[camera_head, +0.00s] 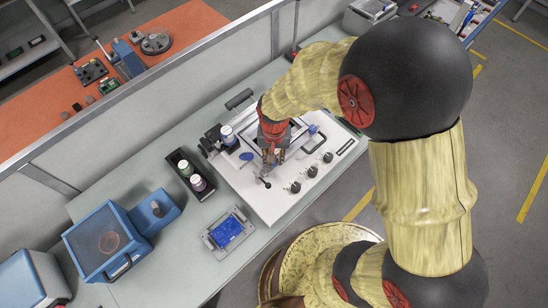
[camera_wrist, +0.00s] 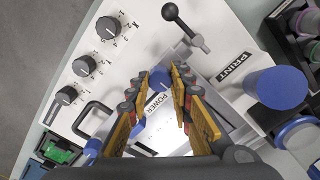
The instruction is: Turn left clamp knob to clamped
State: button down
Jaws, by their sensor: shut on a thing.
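A white machine panel (camera_head: 268,203) with a grey frame lies on the bench. My gripper (camera_head: 269,163) is over its middle, pointing down. In the wrist view the fingers (camera_wrist: 161,82) close on a small blue knob (camera_wrist: 160,77), partly hidden by the fingertips. In the head view the gripper covers this knob. A larger blue knob (camera_wrist: 275,88) stands apart on the panel's left side, also seen in the head view (camera_head: 246,156). More blue shows at the right side (camera_wrist: 94,148). No label tells which clamp knob is which.
A black-ball lever (camera_wrist: 184,25) stands near the PRINT label. Several black dials (camera_head: 312,171) line the panel's front edge. A black tray with jars (camera_head: 191,175), a blue-screened device (camera_head: 227,230) and a blue box (camera_head: 104,240) sit to the left. A dark handle (camera_wrist: 93,120) is nearby.

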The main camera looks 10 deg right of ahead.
jog(key=c, duration=1.6)
grip_release()
notch_tip(320, 180, up, 12)
